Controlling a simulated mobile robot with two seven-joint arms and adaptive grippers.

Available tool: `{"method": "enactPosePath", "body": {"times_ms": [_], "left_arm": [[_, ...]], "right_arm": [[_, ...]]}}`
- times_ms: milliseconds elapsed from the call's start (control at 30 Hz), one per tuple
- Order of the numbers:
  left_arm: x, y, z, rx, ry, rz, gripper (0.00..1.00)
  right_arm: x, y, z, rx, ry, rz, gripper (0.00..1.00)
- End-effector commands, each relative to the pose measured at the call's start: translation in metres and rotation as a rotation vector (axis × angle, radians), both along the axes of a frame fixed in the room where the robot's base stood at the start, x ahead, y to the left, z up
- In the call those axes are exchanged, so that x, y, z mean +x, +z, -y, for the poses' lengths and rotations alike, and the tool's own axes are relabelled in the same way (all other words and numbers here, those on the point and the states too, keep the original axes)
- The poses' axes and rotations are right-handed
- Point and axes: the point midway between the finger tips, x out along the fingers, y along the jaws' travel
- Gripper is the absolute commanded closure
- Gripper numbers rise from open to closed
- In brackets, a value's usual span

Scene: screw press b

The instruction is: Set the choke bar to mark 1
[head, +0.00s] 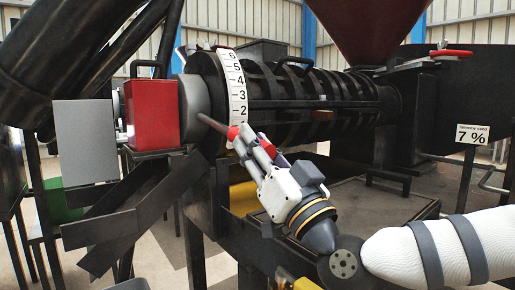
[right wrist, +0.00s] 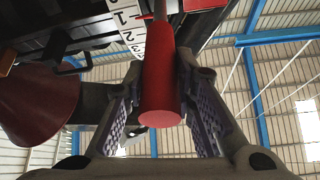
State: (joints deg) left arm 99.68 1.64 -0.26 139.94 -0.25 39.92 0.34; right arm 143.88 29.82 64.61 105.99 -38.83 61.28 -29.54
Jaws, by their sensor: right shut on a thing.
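The choke bar is a thin dark rod (head: 211,123) with a red grip (head: 234,132), slanting down to the right from the press's end in the head view. My right gripper (head: 250,143) is shut on the red grip, which also shows between the pads in the right wrist view (right wrist: 160,85). The white scale (head: 234,82) curves around the press drum. In the head view its 6 down to 2 show, and the bar crosses just below 2. The right wrist view shows 1, 2 and 3 on the scale (right wrist: 128,24), with a thin red piece near 1.
A red block (head: 152,114) and a grey plate (head: 85,140) stand left of the drum. Dark slanted chutes (head: 120,235) lie below them. The black ribbed press barrel (head: 310,98) runs to the right, under a dark red hopper (head: 368,25). A 7 % sign (head: 472,134) stands at right.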

Motion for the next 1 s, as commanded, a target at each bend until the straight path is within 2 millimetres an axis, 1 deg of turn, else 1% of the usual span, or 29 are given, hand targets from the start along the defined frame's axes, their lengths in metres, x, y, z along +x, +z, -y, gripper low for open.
{"method": "enactPosePath", "body": {"times_ms": [300,333,400,667,733,1000], "left_arm": [[0.0,0.0,0.0,0.0,0.0,0.0,0.6],[0.0,0.0,0.0,0.0,0.0,0.0,0.6],[0.0,0.0,0.0,0.0,0.0,0.0,0.6],[0.0,0.0,0.0,0.0,0.0,0.0,0.6],[0.0,0.0,0.0,0.0,0.0,0.0,0.6],[0.0,0.0,0.0,0.0,0.0,0.0,0.6]], "right_arm": [[0.0,0.0,0.0,-0.002,0.0,-0.001,1.0],[0.0,0.0,0.0,-0.002,0.0,-0.001,0.69],[0.0,0.0,0.0,-0.002,0.0,-0.001,0.55],[0.0,0.0,0.0,-0.001,0.0,0.0,0.55],[-0.003,-0.002,0.003,0.0,-0.001,0.0,0.55],[-0.043,-0.03,0.027,-0.002,0.0,-0.003,0.55]]}}
